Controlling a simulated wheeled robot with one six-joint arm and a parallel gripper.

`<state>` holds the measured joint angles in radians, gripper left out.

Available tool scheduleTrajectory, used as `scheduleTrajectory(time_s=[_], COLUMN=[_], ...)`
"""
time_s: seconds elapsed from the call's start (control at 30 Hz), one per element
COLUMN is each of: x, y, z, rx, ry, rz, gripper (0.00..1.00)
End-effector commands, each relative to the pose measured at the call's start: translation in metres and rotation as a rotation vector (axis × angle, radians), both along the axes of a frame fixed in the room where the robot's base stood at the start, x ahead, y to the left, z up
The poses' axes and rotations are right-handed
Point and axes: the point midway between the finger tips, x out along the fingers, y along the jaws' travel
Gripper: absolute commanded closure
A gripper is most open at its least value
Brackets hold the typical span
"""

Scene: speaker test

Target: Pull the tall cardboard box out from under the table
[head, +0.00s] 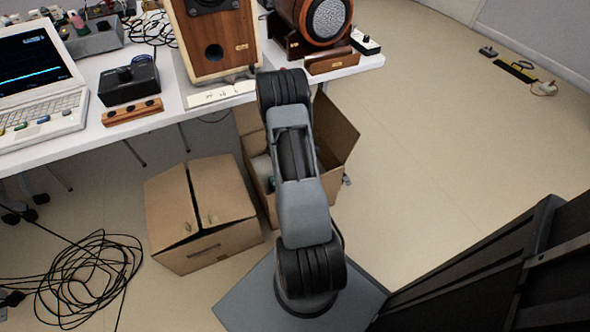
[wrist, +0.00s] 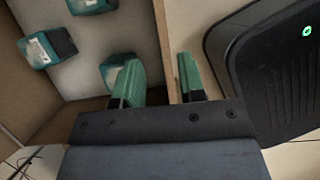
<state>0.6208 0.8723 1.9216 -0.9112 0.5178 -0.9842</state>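The tall cardboard box (head: 338,138) stands at the table's front edge with its flaps open, largely hidden behind my arm in the head view. In the wrist view its inside (wrist: 100,55) shows several small teal-and-dark items. My gripper (wrist: 158,68) has its two teal fingers on either side of the box's wall (wrist: 168,45). The left finger is inside the box and the right one is outside. A gap shows between the left finger and the wall; the right finger looks close to it. The gripper is hidden in the head view. The table (head: 225,92) is white.
A lower closed cardboard box (head: 205,215) stands just left of the tall one. Coiled black cable (head: 85,275) lies on the floor at left. Speakers (head: 215,42) and a computer (head: 40,85) stand on the table. The floor at right is mostly clear.

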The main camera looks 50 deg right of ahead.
Motion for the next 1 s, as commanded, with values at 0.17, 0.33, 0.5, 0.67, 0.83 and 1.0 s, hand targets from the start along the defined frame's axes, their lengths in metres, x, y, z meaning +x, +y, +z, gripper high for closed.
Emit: scheduleTrajectory(time_s=[0.17, 0.33, 0.5, 0.67, 0.83, 1.0], x=[-0.007, -0.012, -0.015, -0.016, -0.016, -0.016], y=[-0.010, -0.017, -0.021, -0.023, -0.023, -0.023], z=[-0.032, -0.051, -0.062, -0.066, -0.066, -0.066], rx=[0.001, 0.001, 0.001, 0.001, 0.000, 0.000], ry=[0.001, 0.001, 0.000, -0.001, 0.000, 0.000], rz=[-0.002, -0.003, -0.001, -0.001, -0.001, -0.001], gripper=[0.63, 0.63, 0.63, 0.63, 0.63, 0.64])
